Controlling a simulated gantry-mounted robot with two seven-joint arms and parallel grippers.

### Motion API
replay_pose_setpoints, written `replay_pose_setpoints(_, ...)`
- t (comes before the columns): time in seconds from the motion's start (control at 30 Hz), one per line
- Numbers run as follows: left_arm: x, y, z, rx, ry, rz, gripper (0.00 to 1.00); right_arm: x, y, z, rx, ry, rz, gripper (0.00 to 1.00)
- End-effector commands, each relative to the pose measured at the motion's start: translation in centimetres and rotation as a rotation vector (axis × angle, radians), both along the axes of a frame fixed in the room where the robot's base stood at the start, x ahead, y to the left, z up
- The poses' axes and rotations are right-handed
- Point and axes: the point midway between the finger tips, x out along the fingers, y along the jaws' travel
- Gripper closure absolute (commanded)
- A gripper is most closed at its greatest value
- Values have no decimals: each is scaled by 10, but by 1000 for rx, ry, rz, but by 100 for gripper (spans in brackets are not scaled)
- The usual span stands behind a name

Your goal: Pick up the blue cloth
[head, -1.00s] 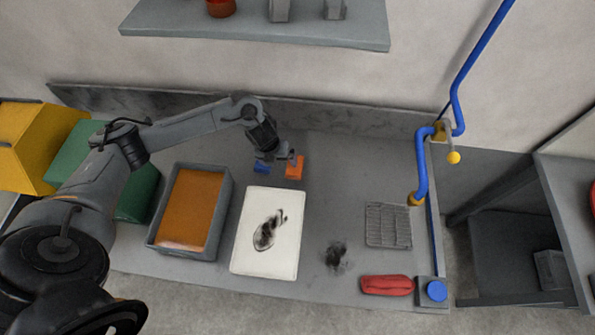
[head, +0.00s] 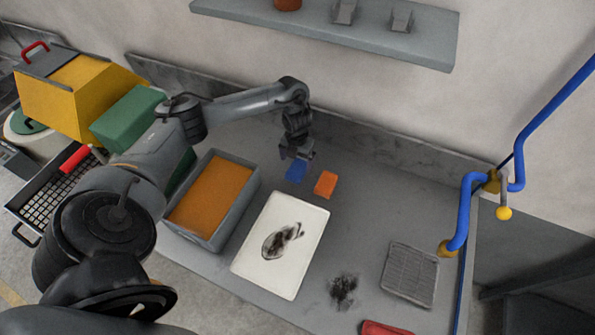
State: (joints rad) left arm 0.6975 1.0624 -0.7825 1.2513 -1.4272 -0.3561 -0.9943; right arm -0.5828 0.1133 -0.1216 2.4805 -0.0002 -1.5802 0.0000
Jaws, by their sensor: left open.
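The blue cloth (head: 297,171) is a small blue piece on the grey table, behind the white board and left of an orange block. My left gripper (head: 297,155) is open right at the cloth's back edge, pointing down and partly covering it. I cannot tell whether the fingers touch the cloth. My right gripper is not in view.
The orange block (head: 326,184) lies close to the right of the cloth. A grey tray with orange contents (head: 226,229) stands left, and a white board with a black smudge (head: 301,263) lies in front. A wire rack (head: 409,274) and blue pipe (head: 465,205) are at right.

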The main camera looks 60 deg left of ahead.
Motion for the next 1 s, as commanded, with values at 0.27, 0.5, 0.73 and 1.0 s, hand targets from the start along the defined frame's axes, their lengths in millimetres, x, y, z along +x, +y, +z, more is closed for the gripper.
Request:
replay_pose_setpoints(0.27, -3, -2, -36, 0, 4, 0, 4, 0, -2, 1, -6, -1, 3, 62)
replay_pose_setpoints(0.5, -3, -1, -46, 2, 2, -1, 4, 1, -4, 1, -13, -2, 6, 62)
replay_pose_setpoints(0.73, -3, -1, -46, 2, 1, -1, 17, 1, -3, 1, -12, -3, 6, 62)
replay_pose_setpoints(1.0, -3, -1, -46, 2, 1, -1, 58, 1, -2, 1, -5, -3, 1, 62)
